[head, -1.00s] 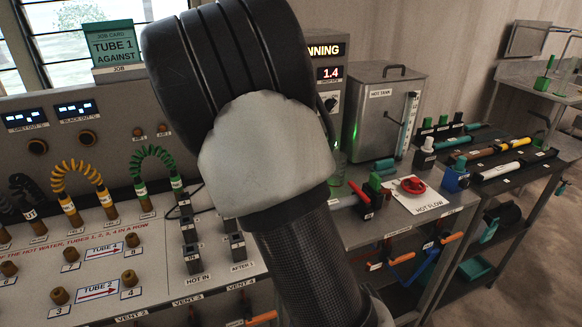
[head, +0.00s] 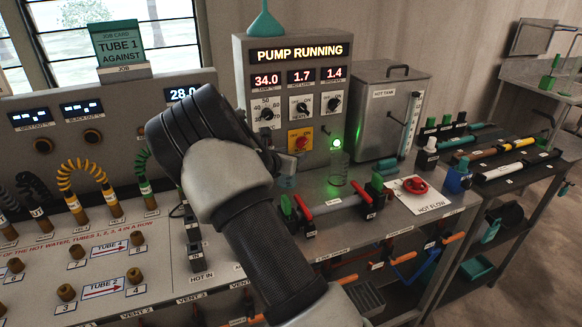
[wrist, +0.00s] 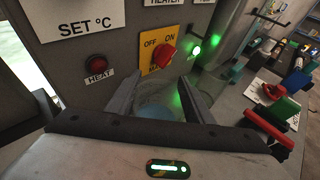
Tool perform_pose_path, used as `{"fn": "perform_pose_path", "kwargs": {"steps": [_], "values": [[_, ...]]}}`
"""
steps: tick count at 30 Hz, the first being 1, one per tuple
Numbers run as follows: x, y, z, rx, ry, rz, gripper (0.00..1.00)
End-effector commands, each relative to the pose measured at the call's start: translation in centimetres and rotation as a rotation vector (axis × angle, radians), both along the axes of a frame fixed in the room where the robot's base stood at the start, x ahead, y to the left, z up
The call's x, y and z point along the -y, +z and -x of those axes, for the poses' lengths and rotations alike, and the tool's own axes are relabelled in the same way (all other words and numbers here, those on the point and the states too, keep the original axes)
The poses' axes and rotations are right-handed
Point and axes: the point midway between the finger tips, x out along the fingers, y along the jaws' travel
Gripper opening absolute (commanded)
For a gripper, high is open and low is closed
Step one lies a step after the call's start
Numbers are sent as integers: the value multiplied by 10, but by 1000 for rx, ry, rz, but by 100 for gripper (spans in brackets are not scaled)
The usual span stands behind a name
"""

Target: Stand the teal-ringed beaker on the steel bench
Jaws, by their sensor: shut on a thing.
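My gripper (wrist: 158,95) is shut on a clear glass beaker (wrist: 163,93), seen from above between the two dark fingers, with a bluish patch at its bottom. In the head view the beaker (head: 287,181) shows in part just right of my wrist, in front of the control panel; my arm hides the rest. I cannot make out a teal ring, nor whether its base touches the surface. A grey metal bench top (head: 398,224) lies below and right of it.
A second clear glass vessel (head: 338,168) stands close by under a green lamp. The "PUMP RUNNING" panel (head: 292,55) and hot tank (head: 375,130) rise behind. Red-handled valves (head: 303,210), a red wheel (head: 414,185) and a blue bottle (head: 457,178) stand on the right.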

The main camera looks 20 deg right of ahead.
Motion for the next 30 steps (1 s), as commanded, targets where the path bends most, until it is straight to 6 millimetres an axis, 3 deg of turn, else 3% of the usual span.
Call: {"fn": "perform_pose_path", "kwargs": {"steps": [3,7,22,23,24,26,30], "values": [[0,-23,0,-6,1,3,16],[0,-39,-1,-3,1,2,16],[0,-48,-4,-1,0,1,16],[0,-47,-4,-1,0,0,52],[0,-47,-4,-1,0,0,59],[0,-47,-4,-1,0,0,66],[0,-47,-4,-1,0,0,66]]}}
